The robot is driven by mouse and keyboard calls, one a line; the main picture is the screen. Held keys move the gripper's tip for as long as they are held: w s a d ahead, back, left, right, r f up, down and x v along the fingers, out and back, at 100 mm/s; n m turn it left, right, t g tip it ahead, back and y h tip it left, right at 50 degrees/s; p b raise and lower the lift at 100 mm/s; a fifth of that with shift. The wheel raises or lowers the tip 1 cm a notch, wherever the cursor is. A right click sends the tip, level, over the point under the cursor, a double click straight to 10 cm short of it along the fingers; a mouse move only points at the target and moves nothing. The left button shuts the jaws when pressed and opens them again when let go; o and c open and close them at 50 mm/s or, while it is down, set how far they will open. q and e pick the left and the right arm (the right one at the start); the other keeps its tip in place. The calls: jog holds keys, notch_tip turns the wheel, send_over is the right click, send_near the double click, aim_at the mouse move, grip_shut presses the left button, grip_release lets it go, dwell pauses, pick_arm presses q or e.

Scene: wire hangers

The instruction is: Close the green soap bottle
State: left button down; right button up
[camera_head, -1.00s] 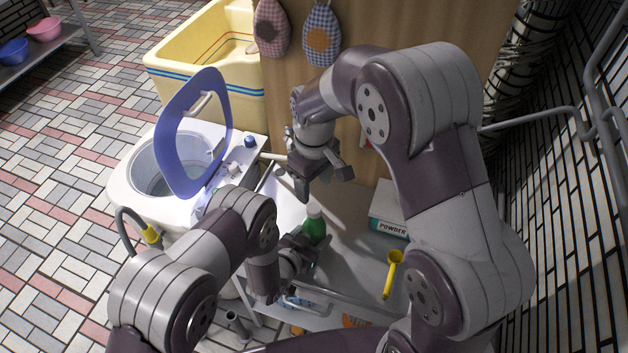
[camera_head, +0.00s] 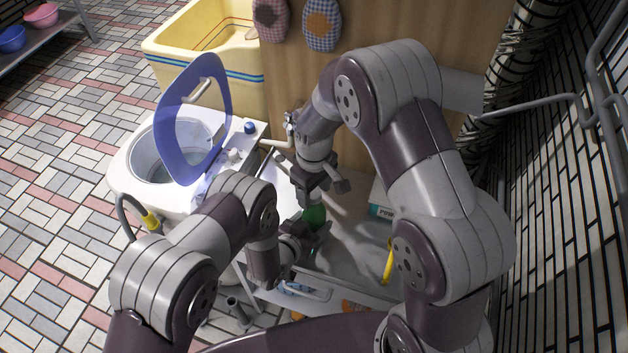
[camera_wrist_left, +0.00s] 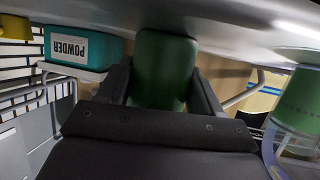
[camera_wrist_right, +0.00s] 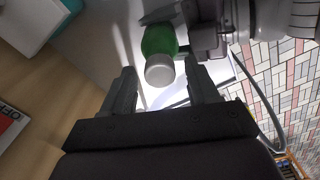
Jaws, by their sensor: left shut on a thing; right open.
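The green soap bottle (camera_head: 314,215) stands on the grey shelf, partly hidden by my grippers. My left gripper (camera_wrist_left: 160,88) is shut on the bottle's body (camera_wrist_left: 165,65), one finger on each side. In the right wrist view the bottle (camera_wrist_right: 160,38) has a pale grey-white cap (camera_wrist_right: 160,70) on its top. How tightly the cap sits cannot be told. My right gripper (camera_head: 320,193) is above the bottle, pointing down. Its open fingers (camera_wrist_right: 161,88) lie to either side of the cap, apart from it.
A white and teal powder box (camera_wrist_left: 85,47) stands on the shelf beyond the bottle. A yellow scoop (camera_head: 388,262) lies to the right. A washing machine with a raised blue lid (camera_head: 195,125) stands at left. A wooden panel (camera_head: 400,25) rises behind.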

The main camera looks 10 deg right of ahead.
jog(key=shift+f, duration=0.1)
jog(key=c, duration=1.1)
grip_shut()
jog(key=o, duration=1.2)
grip_release()
jog(key=shift+o, duration=0.2)
notch_tip(320, 180, up, 12)
